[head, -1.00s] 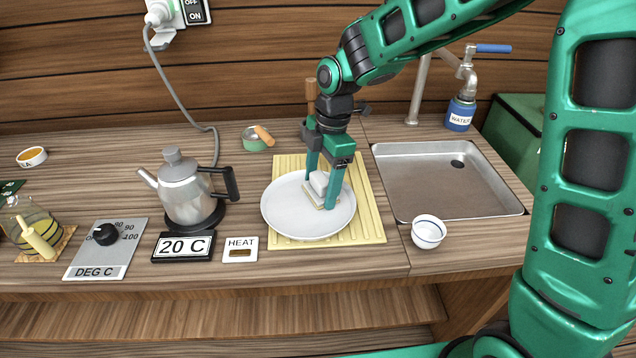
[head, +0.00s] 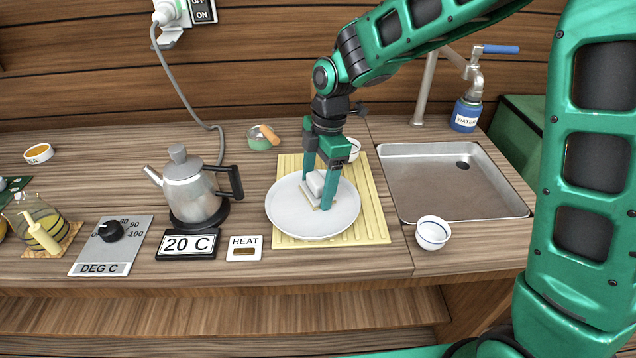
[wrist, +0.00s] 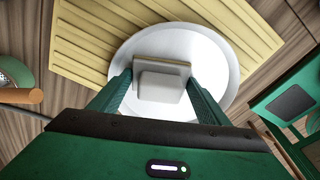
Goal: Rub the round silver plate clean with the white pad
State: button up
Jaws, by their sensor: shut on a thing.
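The round silver plate (head: 288,215) lies on a yellow ribbed mat on the counter and looks pale and clean. The white pad (head: 315,184) has a tan lower layer and rests on or just above the middle of the plate. My gripper (head: 322,192) is over the plate, pointing down, shut on the pad between its two green fingers. In the wrist view the pad (wrist: 160,84) sits between the fingertips, with the plate (wrist: 213,62) behind it. The pad hides part of the plate, and I cannot tell how firmly it touches.
The yellow mat (head: 372,220) lies under the plate. A kettle (head: 192,190) and a 20 C display (head: 188,245) stand left. A small bowl (head: 432,233) and a metal sink (head: 450,190) are right.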

jog(key=shift+d, duration=0.15)
jog(key=shift+s+d+f, duration=0.1)
jog(key=shift+d+f, duration=0.05)
jog(key=shift+d, duration=0.7)
jog(key=shift+a, duration=0.9)
jog(key=shift+d, duration=0.1)
jog(key=shift+d+r, duration=0.25)
jog(key=shift+d, duration=0.45)
